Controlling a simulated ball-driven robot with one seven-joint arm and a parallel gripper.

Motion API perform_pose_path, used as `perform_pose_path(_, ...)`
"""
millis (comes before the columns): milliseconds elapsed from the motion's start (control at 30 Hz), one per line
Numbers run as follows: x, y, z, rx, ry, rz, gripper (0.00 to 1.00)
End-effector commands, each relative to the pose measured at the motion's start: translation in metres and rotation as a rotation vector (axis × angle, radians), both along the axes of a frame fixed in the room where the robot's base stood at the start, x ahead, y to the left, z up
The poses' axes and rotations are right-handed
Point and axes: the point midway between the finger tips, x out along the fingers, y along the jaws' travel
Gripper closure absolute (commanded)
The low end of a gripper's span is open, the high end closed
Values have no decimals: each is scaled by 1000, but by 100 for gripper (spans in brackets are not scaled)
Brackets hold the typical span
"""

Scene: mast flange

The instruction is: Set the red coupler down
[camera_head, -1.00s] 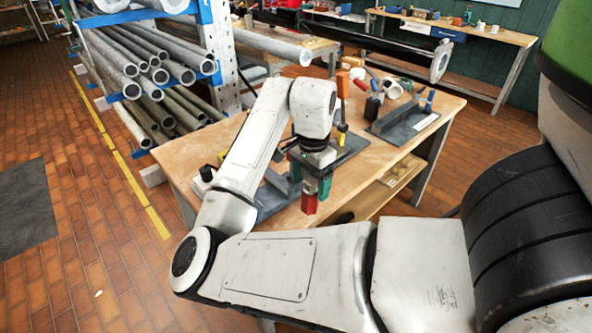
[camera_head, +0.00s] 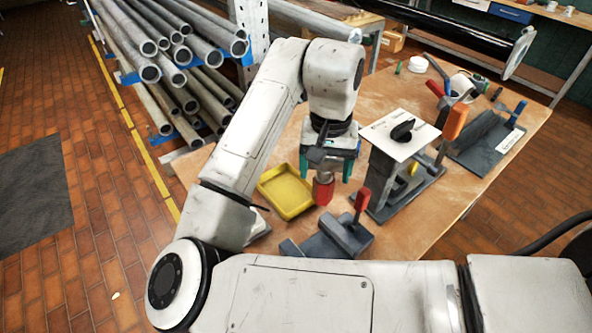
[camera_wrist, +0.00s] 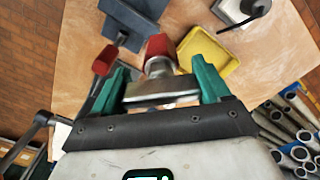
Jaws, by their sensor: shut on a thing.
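The red coupler (camera_head: 323,191) hangs below my gripper (camera_head: 323,170), red end down, over the wooden table (camera_head: 390,235). In the wrist view, the coupler (camera_wrist: 160,47) shows a red end and a silver metal body between the green fingers of my gripper (camera_wrist: 163,85). The fingers are shut on it. It looks roughly upright; I cannot tell whether its lower end touches the table. The yellow tray (camera_head: 264,187) lies just left of the coupler in the head view and beside it in the wrist view (camera_wrist: 236,62).
A grey clamp fixture with a red handle (camera_head: 361,199) stands close in front of the coupler. A stand with a white plate (camera_head: 378,133) is to the right. Another grey fixture (camera_head: 485,145) lies farther right. Bare wood shows between them. Pipes (camera_head: 190,70) fill a rack at the back left.

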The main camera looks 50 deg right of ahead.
Motion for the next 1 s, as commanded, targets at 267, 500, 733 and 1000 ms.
perform_pose_path(267, 35, -7, -15, -2, 4, 39, 95)
perform_pose_path(500, 85, -24, -40, -2, 6, 35, 95)
perform_pose_path(733, 117, -32, -74, 2, 3, 33, 95)
perform_pose_path(1000, 132, -38, -94, 0, 0, 32, 95)
